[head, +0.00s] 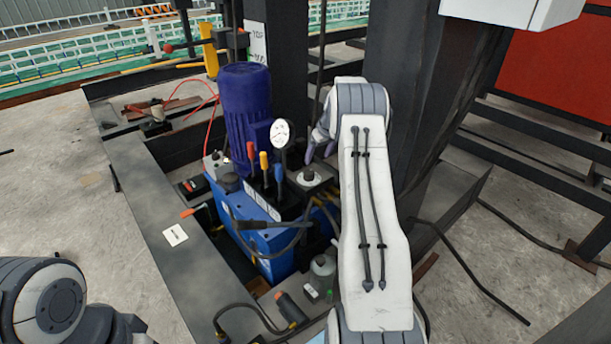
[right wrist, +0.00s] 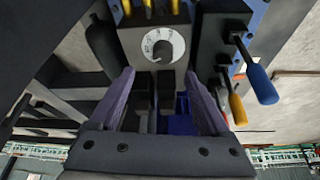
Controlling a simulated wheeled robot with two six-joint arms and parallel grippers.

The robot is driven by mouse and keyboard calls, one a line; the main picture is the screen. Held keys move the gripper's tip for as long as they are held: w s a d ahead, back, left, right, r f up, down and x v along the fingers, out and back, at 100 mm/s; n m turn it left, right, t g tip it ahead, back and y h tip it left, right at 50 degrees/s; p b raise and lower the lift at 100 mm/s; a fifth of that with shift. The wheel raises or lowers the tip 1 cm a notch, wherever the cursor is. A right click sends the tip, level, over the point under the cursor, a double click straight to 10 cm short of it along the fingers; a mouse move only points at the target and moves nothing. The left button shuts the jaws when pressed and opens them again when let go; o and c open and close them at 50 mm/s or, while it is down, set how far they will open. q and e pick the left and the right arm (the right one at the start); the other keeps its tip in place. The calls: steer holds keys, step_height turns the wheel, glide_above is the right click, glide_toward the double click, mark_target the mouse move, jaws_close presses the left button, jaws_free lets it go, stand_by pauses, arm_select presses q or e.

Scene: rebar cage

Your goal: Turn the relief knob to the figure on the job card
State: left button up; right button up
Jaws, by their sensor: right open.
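In the right wrist view the knob (right wrist: 163,46) has a white dial with small dark figures that I cannot read surely. My right gripper (head: 322,140) is open and empty, just above and behind the knob. In the right wrist view its fingers (right wrist: 165,95) are apart, with the knob ahead of them, untouched. A small white card (head: 175,235) with a dark mark lies on the grey beam; its text is too small to read. My left arm shows at bottom left, its gripper out of view.
Red, yellow and blue levers (head: 264,165) and a round gauge (head: 280,133) stand left of the knob. A purple motor (head: 246,100) rises behind them. A dark post (head: 398,90) stands close to my right arm. Black hoses cross the pack's front.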

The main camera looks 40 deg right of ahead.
mark_target(309, 172)
steer(key=x, duration=1)
steer(key=shift+w+a+f+b, duration=0.1)
steer(key=shift+w+a+b, duration=0.2)
steer(key=shift+b, duration=0.05)
jaws_close()
